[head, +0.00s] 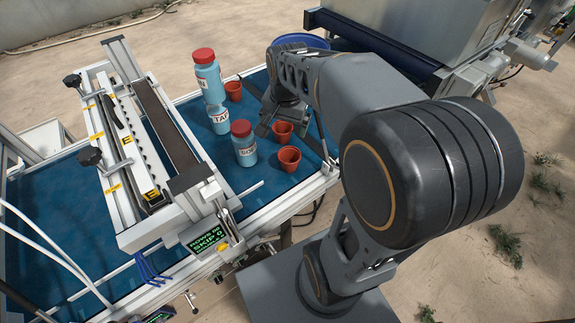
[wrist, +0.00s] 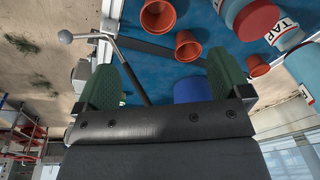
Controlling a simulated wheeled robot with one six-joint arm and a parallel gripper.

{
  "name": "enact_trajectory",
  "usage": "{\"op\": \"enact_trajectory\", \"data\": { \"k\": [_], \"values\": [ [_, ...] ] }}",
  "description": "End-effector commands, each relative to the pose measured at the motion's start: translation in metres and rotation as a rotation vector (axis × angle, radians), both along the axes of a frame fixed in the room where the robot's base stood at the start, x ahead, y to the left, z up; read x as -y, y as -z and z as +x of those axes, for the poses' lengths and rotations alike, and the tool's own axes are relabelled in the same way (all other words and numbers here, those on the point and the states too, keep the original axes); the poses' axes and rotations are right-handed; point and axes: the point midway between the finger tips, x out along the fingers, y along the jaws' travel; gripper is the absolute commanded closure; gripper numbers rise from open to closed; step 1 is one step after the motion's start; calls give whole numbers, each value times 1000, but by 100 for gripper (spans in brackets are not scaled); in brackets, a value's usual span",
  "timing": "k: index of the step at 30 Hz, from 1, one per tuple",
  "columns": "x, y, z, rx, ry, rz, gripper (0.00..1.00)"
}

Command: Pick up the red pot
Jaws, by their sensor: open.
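Three red pots stand on the blue table: one at the back by the tall bottle (head: 234,91), one in the middle (head: 282,131), and one nearest the front (head: 289,158). The wrist view shows three too: at the top (wrist: 158,16), in the centre (wrist: 187,46) and at the right (wrist: 257,66). I cannot tell which one is meant. My gripper (head: 268,118) is just above the table, left of the middle pot in the head view. In the wrist view, its green-padded fingers (wrist: 165,78) are wide apart, with no pot held; the pots lie beyond them.
Blue bottles with red caps (head: 205,78) (head: 243,146) stand left of the pots. The seeder frame (head: 165,120) fills the table's left part. A blue tub (head: 302,40) is at the back. The table edge (head: 300,190) runs close to the front pot.

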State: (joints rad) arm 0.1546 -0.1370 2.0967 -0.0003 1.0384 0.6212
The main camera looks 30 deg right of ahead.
Motion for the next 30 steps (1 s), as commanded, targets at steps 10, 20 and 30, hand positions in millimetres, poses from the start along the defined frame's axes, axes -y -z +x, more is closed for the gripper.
{"op": "enact_trajectory", "data": {
  "k": [10, 20, 30],
  "values": [
    [40, 70, 47, -129, 404, 51, 0],
    [42, 127, 49, -139, 437, 53, 0],
    [42, 154, 50, -136, 435, 53, 0]
  ]
}}
